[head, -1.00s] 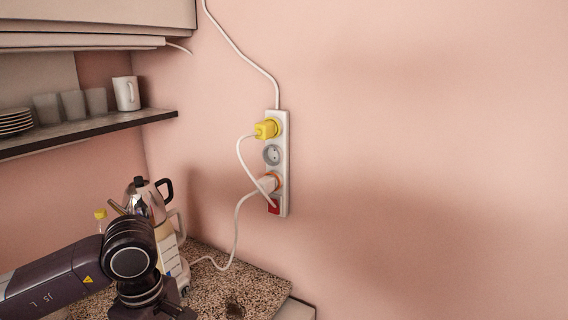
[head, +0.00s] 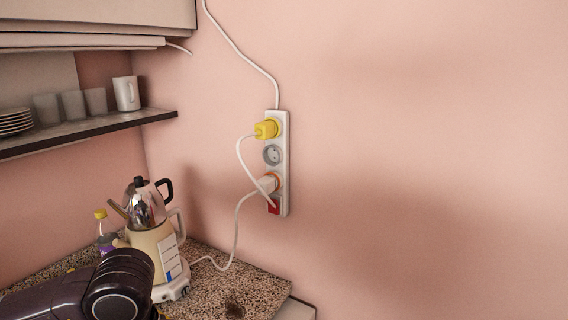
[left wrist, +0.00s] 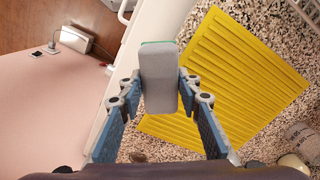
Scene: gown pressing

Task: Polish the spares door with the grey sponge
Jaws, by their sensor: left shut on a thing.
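The grey sponge (left wrist: 158,78), a block with a thin green edge at its top, is between the blue fingers of my left gripper (left wrist: 160,90) in the left wrist view. The gripper is shut on it, and the sponge appears to be held above the counter level. In the head view only my dark left arm shows at the bottom left; its fingers and the sponge are out of that frame. I cannot pick out the spares door in either view. My right gripper is not in view.
A yellow ribbed mat (left wrist: 235,75) lies on the speckled counter (head: 235,278). A kettle with a teapot (head: 150,235) and a bottle (head: 105,232) stand near my left arm. A power strip (head: 282,165) with cables hangs on the pink wall. A shelf (head: 90,132) holds cups.

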